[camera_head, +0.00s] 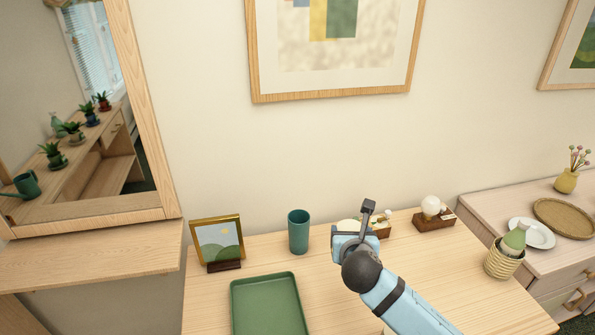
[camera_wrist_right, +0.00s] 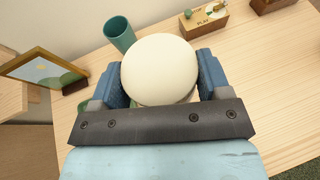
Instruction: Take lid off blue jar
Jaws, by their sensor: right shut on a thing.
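My right gripper (camera_head: 350,234) is over the wooden table, and its arm covers much of what is below it. In the right wrist view its two blue fingers (camera_wrist_right: 160,80) are shut on a smooth, round cream lid (camera_wrist_right: 160,68). A small cream part of it (camera_head: 346,223) shows behind the gripper in the head view. No blue jar body can be made out; the lid, gripper and arm hide what is beneath. I cannot tell whether the lid is seated or lifted. My left gripper is not in view.
On the table (camera_head: 455,270) stand a green tray (camera_head: 236,308), a teal cup (camera_head: 299,232), a framed picture (camera_head: 218,240), a small wooden box (camera_head: 434,221) and a woven basket (camera_head: 502,263). A second wooden box (camera_wrist_right: 203,22) is close behind the gripper. The right front table is clear.

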